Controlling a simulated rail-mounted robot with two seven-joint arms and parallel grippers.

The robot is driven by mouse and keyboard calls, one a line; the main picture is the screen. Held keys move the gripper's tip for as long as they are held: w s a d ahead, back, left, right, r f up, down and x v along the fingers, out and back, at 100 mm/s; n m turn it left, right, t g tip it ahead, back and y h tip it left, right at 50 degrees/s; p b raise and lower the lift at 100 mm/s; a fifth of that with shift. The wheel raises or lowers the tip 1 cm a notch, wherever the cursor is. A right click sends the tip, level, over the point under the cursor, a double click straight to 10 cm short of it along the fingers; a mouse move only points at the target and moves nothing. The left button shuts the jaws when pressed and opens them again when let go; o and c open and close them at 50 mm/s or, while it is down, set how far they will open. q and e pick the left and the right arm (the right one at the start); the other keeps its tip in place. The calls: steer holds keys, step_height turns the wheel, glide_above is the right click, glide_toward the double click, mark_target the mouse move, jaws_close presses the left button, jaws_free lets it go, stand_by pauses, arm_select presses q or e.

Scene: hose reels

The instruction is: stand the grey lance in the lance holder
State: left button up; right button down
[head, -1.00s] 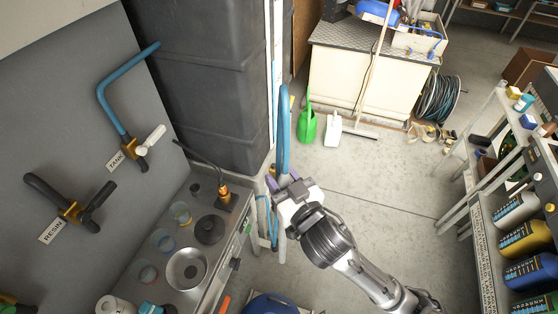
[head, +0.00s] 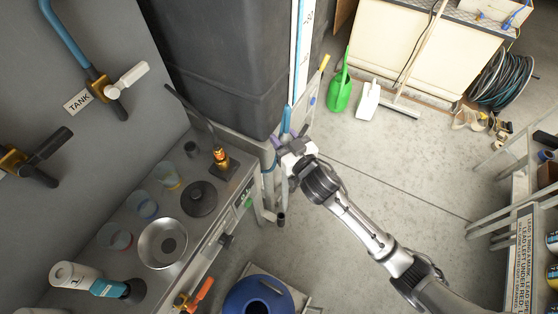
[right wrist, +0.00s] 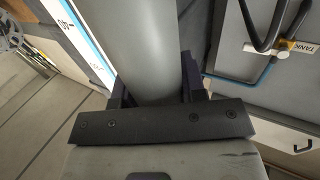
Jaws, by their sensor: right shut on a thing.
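My right gripper (head: 290,137) is at the end of the counter, beside the dark cabinet. It is shut on the grey lance, whose grey tube (right wrist: 150,45) passes between the dark fingers in the right wrist view. In the head view, a blue upper piece (head: 286,117) shows just above the fingers, and a grey tube runs down below them beside the counter's edge. A dark end (head: 281,218) shows low there; I cannot tell whether it belongs to the lance. I cannot make out the lance holder for certain. My left gripper is not in view.
The counter (head: 205,232) carries a metal bowl (head: 163,243), glass cups and a brass-and-orange fitting (head: 220,157). The dark cabinet (head: 225,65) stands close behind the gripper. A blue drum (head: 258,296) is on the floor. Open floor lies right of the arm.

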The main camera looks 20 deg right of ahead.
steer(key=y+b, duration=0.1)
steer(key=b, duration=0.3)
glide_above(285, 182)
steer(key=w, duration=0.5)
step_height(285, 182, down, 10)
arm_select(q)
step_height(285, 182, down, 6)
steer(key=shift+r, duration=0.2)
arm_select(e)
steer(key=shift+w+r+n, duration=0.1)
steer(key=shift+w+n, duration=0.05)
steer(key=shift+n, duration=0.25)
arm_select(q)
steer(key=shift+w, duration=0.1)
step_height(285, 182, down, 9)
steer(key=b, duration=0.8)
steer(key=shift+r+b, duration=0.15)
steer(key=shift+b, duration=0.25)
arm_select(e)
step_height(285, 182, down, 17)
steer(key=shift+r, duration=0.15)
steer(key=c, duration=0.6)
jaws_free()
